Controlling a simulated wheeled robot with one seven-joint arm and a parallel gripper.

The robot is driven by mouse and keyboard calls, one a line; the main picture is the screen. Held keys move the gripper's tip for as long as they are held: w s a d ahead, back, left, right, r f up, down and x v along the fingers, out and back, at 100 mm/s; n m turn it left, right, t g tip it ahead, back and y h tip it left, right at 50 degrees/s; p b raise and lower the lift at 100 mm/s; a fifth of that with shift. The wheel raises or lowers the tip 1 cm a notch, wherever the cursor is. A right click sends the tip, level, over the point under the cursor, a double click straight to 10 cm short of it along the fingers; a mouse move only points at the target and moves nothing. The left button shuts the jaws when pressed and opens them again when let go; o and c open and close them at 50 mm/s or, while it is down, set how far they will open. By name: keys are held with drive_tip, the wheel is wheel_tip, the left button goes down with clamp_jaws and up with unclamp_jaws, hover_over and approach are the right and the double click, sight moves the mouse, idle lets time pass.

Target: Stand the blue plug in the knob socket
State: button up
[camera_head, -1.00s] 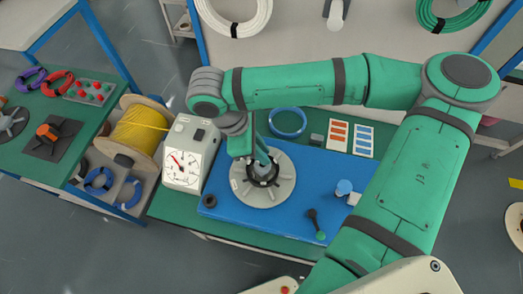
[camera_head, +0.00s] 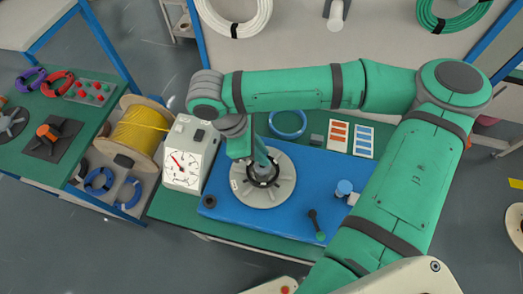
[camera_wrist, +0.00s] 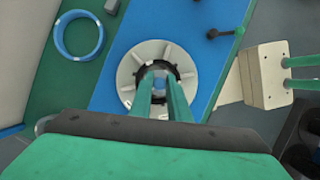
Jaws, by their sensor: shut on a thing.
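My gripper (camera_head: 264,172) points down over a round grey ribbed disc (camera_head: 283,190) with a black ring (camera_head: 262,183) at its centre. In the wrist view my gripper's two green fingers (camera_wrist: 160,88) reach into this ring, on the same disc (camera_wrist: 129,77). In the head view the plug is hidden.
The disc stands on a blue mat (camera_head: 230,213). A gauge box (camera_head: 183,160) is left of it and a blue cable coil (camera_head: 288,123) behind. A black lever with a green end (camera_head: 316,224) and a blue-capped white piece (camera_head: 346,188) stand to the right.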

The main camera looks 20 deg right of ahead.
drive_tip(key=shift+f, duration=0.65)
drive_tip(key=shift+f, duration=0.3)
idle(0.3)
drive_tip(key=shift+f, duration=0.1)
idle(0.3)
drive_tip(key=o, duration=0.9)
drive_tip(key=shift+a, duration=0.1)
drive_tip(key=shift+s, duration=0.1)
